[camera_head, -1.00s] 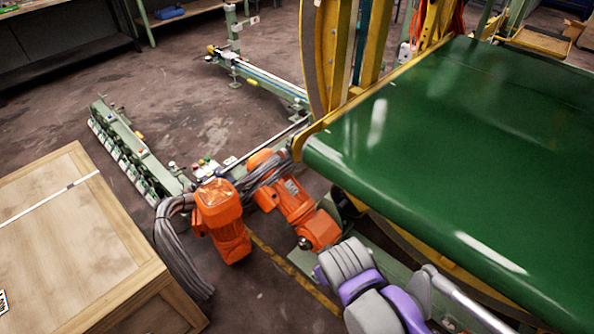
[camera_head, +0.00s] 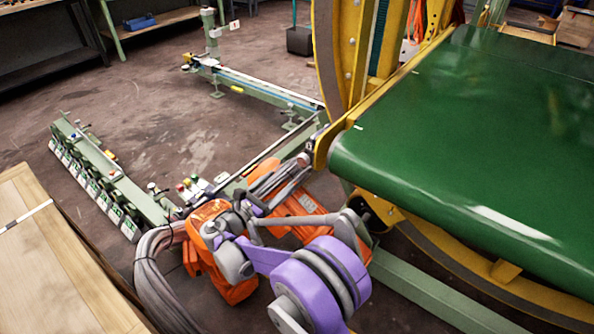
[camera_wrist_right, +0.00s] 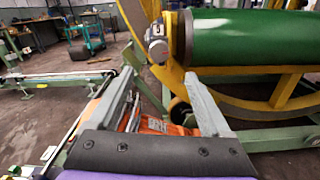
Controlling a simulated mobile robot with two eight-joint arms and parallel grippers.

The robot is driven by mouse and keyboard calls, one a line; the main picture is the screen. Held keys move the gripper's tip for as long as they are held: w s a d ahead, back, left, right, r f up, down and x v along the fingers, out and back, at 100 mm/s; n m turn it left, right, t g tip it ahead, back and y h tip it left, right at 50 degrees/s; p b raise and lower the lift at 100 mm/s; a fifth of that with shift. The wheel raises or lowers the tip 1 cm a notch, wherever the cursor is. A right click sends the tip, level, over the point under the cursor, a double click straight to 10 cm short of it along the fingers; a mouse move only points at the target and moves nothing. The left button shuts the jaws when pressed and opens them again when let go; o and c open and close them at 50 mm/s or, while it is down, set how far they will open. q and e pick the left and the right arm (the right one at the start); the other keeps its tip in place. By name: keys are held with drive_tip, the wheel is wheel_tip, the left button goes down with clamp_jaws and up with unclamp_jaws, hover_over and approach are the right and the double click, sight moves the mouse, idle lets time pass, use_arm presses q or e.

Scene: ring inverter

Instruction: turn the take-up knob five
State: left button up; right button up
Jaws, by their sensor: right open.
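A small grey round part with a pale face (camera_wrist_right: 156,44), which looks like the take-up knob, sits at the left end of the green belt's roller in the right wrist view. It shows small beside the yellow frame in the head view (camera_head: 309,146). My right gripper (camera_head: 298,168) is open and empty, above the orange motors and a short way from that part. In the right wrist view its two grey fingers (camera_wrist_right: 160,76) stand apart, with the part beyond and above the gap. My left gripper is not in view.
The green belt (camera_head: 470,150) and yellow ring frame (camera_head: 328,60) stand close on the right. Orange motors (camera_head: 215,225) and thick grey cables (camera_head: 158,265) lie below my right arm. A wooden crate (camera_head: 60,270) is at lower left. Open floor (camera_head: 150,110) lies beyond.

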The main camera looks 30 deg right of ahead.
sight(302, 161)
drive_tip(key=b+x, duration=0.1)
drive_tip(key=x, duration=0.9)
drive_tip(key=shift+w+d+r+b, duration=0.1)
drive_tip(key=shift+w+d+b, duration=0.15)
drive_tip(key=shift+b, duration=0.1)
clamp_jaws()
